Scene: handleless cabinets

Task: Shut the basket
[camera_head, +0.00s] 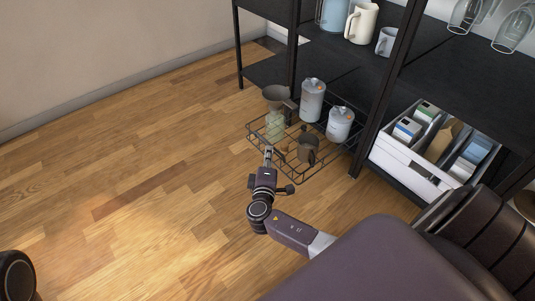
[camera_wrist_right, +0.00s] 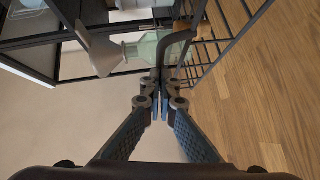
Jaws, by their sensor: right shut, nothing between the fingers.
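The wire basket (camera_head: 337,155) is pulled out from the dark shelf unit, low over the wooden floor. It holds a glass carafe with a brown dripper, two grey-white canisters and a brown mug (camera_head: 308,146). My right gripper (camera_head: 268,152) is shut and empty at the basket's front edge; whether it touches the wire cannot be told. In the right wrist view the shut fingers (camera_wrist_right: 160,90) are close to a dark curved bar, with the basket's wires (camera_wrist_right: 215,42) and the green glass carafe (camera_wrist_right: 146,48) beyond. Only a dark rounded part of my left arm shows at the lower left; its gripper is out of view.
The dark shelf unit (camera_head: 345,50) stands behind, with jugs and a mug on its upper shelf and hanging glasses at the top right. A white drawer (camera_head: 405,160) with boxes sits right of the basket. The floor (camera_head: 130,190) to the left is clear.

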